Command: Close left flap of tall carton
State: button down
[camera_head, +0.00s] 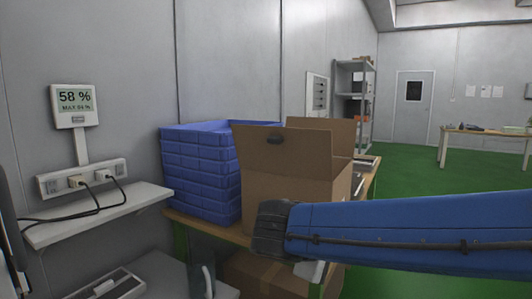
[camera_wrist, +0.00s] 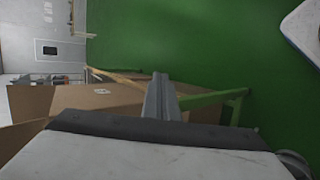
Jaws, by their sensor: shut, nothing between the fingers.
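The tall carton (camera_head: 300,185) is brown cardboard and stands upright on a wooden-topped table in the head view. A flap with a dark hand slot (camera_head: 256,148) stands raised at its left. Another raised flap (camera_head: 325,138) shows beside it, toward the back and right. In the wrist view my gripper (camera_wrist: 160,82) is shut and empty. Brown cardboard (camera_wrist: 65,98) lies to its left; I cannot tell whether they touch.
Stacked blue crates (camera_head: 200,170) stand close on the carton's left. A wall shelf (camera_head: 100,212) with plugged cables is further left. A grey rack (camera_head: 352,95) stands behind. Green floor (camera_head: 410,165) is open to the right, before a far table (camera_head: 490,134).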

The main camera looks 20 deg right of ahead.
jog(key=w+a+r+n+t+h, duration=0.25)
jog(key=w+a+r+t, duration=0.3)
jog(key=a+r, duration=0.4)
jog(key=t+h, duration=0.3)
jog(key=t, duration=0.2)
send_near(272, 141)
jog(key=shift+y, duration=0.25)
jog(key=x, duration=0.6)
jog(key=shift+d+r, duration=0.15)
jog(key=shift+d, duration=0.05)
jog(key=shift+w, duration=0.1)
